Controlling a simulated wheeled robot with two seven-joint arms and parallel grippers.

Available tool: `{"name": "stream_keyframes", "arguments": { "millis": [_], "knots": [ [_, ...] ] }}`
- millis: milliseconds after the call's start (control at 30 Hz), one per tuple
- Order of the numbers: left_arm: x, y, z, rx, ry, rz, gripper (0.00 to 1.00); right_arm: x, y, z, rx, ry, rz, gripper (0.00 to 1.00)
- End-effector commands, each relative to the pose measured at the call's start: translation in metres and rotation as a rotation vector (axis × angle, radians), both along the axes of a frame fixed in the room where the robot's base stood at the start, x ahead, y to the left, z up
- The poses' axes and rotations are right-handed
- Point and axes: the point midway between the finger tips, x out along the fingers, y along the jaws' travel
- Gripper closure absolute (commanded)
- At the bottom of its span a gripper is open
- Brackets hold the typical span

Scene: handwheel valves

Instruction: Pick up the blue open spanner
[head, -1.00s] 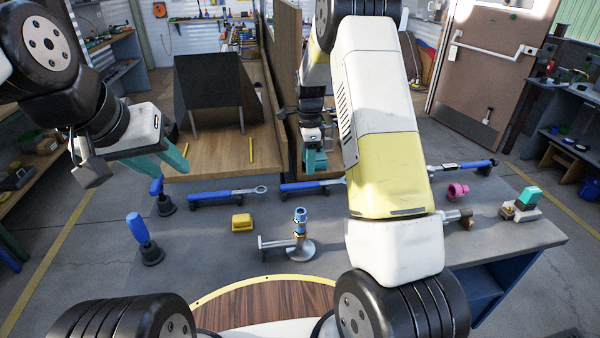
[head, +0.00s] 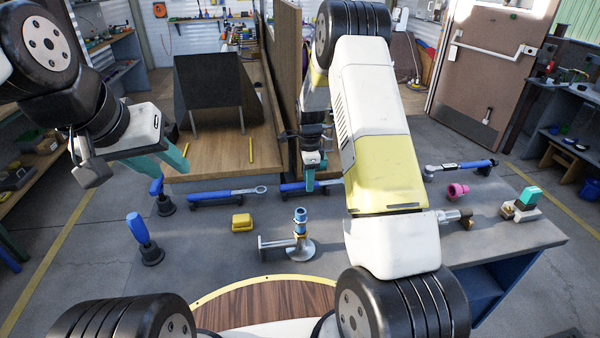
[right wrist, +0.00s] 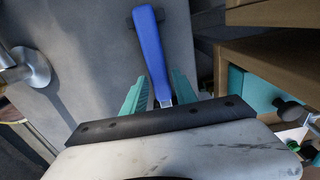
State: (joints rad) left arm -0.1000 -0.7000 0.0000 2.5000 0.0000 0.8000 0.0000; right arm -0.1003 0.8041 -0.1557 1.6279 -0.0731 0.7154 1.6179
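A blue-handled tool (head: 292,187) lies on the grey bench below my right gripper (head: 314,180); its right part is hidden by my arm, so its head does not show. In the right wrist view its blue handle (right wrist: 151,45) runs up between the teal fingers of my right gripper (right wrist: 158,88). The fingers stand apart with gaps on both sides of the tool. My left gripper (head: 184,172) hangs in the air at the left, away from the tools; its fingers overlap in the view.
A blue ring spanner (head: 228,194) lies to the left, and another blue-handled tool (head: 460,166) to the right. A yellow block (head: 242,222), a metal valve fitting (head: 300,248) and a pink ring (head: 458,190) stand on the bench. A wooden panel (head: 287,80) rises behind.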

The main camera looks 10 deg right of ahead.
Motion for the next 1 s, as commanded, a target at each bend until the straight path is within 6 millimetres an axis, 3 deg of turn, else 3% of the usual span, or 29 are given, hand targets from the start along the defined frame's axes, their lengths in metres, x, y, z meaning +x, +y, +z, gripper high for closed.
{"name": "stream_keyframes", "arguments": {
  "millis": [33,167,567,1000],
  "knots": [
    [0.0,0.0,0.0,0.0,0.0,0.0,0.64,0.0,0.0,0.0,0.0,0.0,0.0,0.78],
    [0.0,0.0,0.0,0.0,0.0,0.0,0.64,0.0,0.0,0.0,0.0,0.0,0.0,1.0],
    [0.0,0.0,0.0,0.0,0.0,0.0,0.64,0.001,0.0,0.005,0.0,-0.002,0.0,1.0],
    [0.0,0.0,0.0,0.0,0.0,0.0,0.64,0.001,0.0,0.082,0.0,-0.004,0.0,1.0]
  ]
}}
